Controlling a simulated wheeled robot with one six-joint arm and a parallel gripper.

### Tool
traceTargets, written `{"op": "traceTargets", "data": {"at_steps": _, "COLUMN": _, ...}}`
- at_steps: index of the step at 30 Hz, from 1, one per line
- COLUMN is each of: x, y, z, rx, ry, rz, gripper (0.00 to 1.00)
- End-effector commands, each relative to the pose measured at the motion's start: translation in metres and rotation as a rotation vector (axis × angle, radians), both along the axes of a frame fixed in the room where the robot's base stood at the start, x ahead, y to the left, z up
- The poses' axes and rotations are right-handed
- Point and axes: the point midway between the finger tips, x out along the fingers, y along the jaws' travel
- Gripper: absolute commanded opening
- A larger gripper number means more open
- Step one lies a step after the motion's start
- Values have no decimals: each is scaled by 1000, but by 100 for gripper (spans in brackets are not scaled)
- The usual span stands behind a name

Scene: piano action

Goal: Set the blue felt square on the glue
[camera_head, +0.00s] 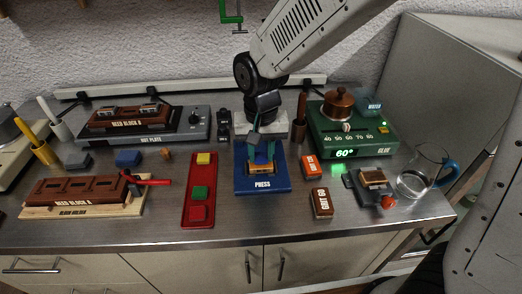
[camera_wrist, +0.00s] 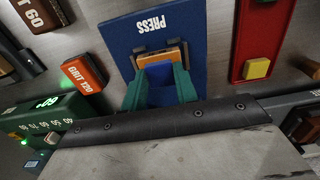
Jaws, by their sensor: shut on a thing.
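The blue press (camera_head: 262,182) stands at the middle of the bench and holds an orange-brown wooden piece (camera_head: 264,168), which also shows in the wrist view (camera_wrist: 176,54). My gripper (camera_head: 262,154) is over the press with its green fingers pointing down at the wooden piece. In the wrist view my gripper (camera_wrist: 160,86) is shut on the blue felt square (camera_wrist: 159,74), which lies between the fingers right by the wooden piece. I cannot tell whether the felt touches the wood. Any glue on the wood is hidden.
Two grit blocks, one orange (camera_head: 310,166) and one brown (camera_head: 321,203), lie to the right. The green glue heater (camera_head: 349,142) and a glass jug (camera_head: 414,182) stand farther right.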

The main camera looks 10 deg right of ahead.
Motion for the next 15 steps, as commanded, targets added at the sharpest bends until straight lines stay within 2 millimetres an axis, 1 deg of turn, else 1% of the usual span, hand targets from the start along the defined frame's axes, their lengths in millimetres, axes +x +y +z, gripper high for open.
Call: {"op": "traceTargets", "data": {"at_steps": 15, "x": 0, "y": 0, "z": -5, "rx": 0, "ry": 1, "rz": 0, "gripper": 9}}
